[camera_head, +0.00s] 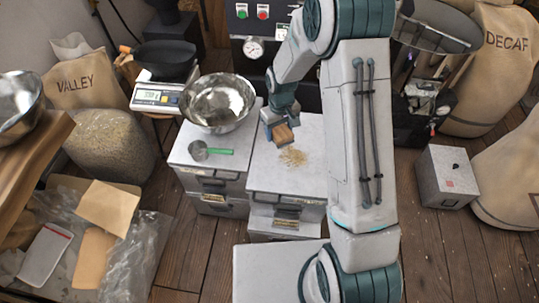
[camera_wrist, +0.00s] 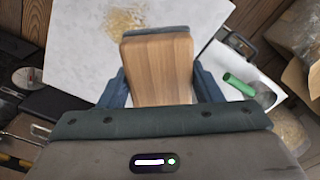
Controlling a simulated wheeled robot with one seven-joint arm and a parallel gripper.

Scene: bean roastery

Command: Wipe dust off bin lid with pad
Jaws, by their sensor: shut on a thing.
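My gripper (camera_head: 281,126) is shut on a wooden-backed pad (camera_head: 283,133). In the wrist view the pad's wood block (camera_wrist: 157,68) sits between my two fingers (camera_wrist: 158,88), with a grey-blue edge at its far end. The pad is above or at the pale bin lid (camera_head: 316,165); I cannot tell whether it touches. A patch of tan dust (camera_head: 293,157) lies on the lid just in front of the pad. The dust also shows in the wrist view (camera_wrist: 124,20), beyond the pad's far end.
A second bin lid (camera_head: 235,172) to the left bears a steel bowl (camera_head: 218,102) and a green-handled scoop (camera_head: 199,151). A scale (camera_head: 156,97) with a black pan stands behind. A small grey box (camera_head: 447,177) sits on the floor at right. The lid's front part is clear.

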